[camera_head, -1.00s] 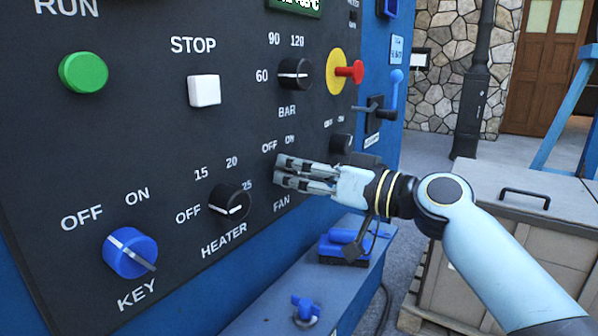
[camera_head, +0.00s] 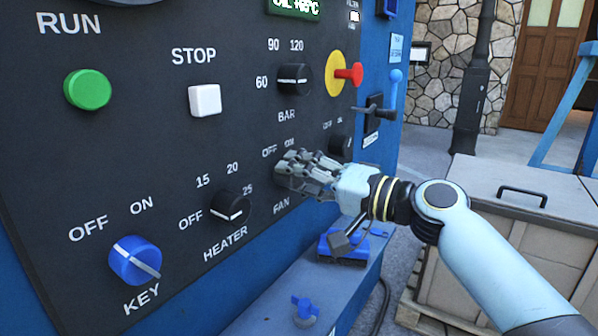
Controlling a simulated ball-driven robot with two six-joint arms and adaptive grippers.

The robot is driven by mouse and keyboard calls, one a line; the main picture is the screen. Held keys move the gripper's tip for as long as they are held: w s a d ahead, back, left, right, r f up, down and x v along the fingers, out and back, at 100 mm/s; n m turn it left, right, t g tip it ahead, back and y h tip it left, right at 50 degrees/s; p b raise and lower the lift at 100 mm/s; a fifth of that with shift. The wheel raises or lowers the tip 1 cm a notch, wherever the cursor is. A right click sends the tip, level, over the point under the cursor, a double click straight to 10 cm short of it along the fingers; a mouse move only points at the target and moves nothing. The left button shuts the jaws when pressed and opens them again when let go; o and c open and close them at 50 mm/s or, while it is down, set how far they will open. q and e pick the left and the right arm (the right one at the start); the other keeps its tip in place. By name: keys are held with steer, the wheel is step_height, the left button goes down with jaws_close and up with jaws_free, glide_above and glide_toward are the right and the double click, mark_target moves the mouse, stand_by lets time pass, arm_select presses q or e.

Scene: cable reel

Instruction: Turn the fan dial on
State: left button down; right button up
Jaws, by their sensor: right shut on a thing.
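The fan dial sits on the dark control panel (camera_head: 130,200), between its OFF and ON marks and the FAN label (camera_head: 281,206). My right gripper (camera_head: 287,170) covers it almost fully, so its pointer is hidden. The gripper reaches in from the right, is rolled about its own axis, and is shut on the fan dial. My left gripper is not in view.
Close to the left of the gripper is the black heater dial (camera_head: 231,207). Above are the bar dial (camera_head: 294,78) and a red and yellow knob (camera_head: 343,73). A blue key switch (camera_head: 135,261) is lower left. A ledge with blue parts (camera_head: 305,311) lies below.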

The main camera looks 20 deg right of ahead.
steer(key=shift+r+m, duration=0.1)
steer(key=shift+m, duration=0.4)
steer(key=o, duration=1.2)
steer(key=shift+d, duration=0.1)
steer(key=v, duration=1.2)
